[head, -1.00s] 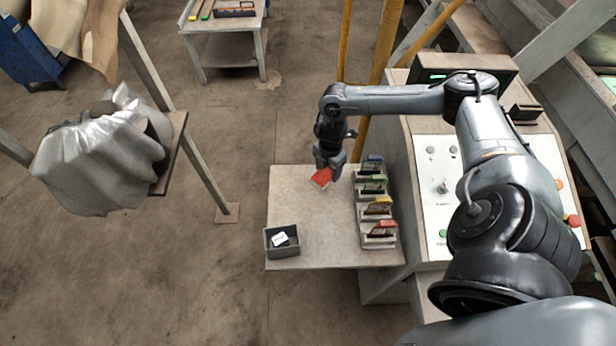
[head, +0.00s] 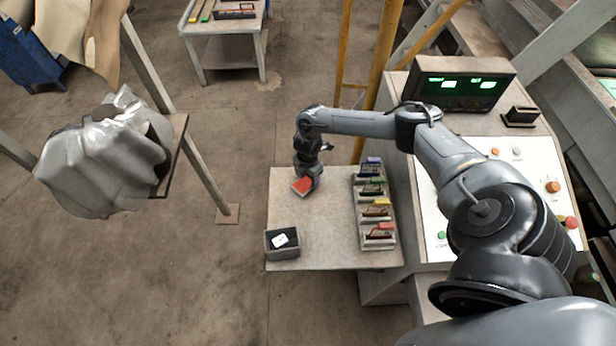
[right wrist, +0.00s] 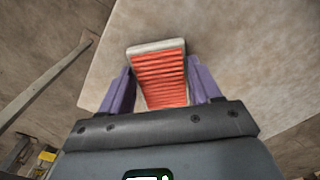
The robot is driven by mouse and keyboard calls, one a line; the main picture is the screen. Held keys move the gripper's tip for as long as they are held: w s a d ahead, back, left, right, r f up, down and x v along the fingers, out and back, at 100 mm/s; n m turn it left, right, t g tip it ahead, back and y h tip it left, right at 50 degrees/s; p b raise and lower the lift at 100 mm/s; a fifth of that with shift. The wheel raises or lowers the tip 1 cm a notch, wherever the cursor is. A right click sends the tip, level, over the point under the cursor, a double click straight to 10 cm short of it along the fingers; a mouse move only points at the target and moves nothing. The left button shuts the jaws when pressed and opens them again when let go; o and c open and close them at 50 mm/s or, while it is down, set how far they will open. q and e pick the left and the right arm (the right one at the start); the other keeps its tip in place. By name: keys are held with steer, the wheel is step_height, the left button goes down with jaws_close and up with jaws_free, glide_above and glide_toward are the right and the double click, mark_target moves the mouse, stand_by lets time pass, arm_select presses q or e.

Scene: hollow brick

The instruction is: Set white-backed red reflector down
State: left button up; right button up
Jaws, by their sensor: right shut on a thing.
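The white-backed red reflector (head: 302,187) is a small flat piece with a ribbed red face and a pale rim. In the right wrist view the reflector (right wrist: 161,75) sits between the two purple fingers of my right gripper (right wrist: 162,95), which is shut on it. In the head view my right gripper (head: 306,182) points down over the back left part of the small table (head: 325,235). I cannot tell whether the reflector touches the tabletop. My left gripper is not in view.
A rack (head: 376,210) with several colour-tagged slots stands along the table's right side. A grey box (head: 282,243) with a dark, white-labelled thing in it stands at the front left corner. The table's middle is clear. A control console (head: 480,190) stands to the right.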

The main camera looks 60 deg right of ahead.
mark_target(308, 180)
steer(key=shift+f, duration=0.1)
steer(key=o, duration=1.1)
steer(key=shift+c, duration=0.2)
step_height(308, 180, up, 12)
stand_by(0.4)
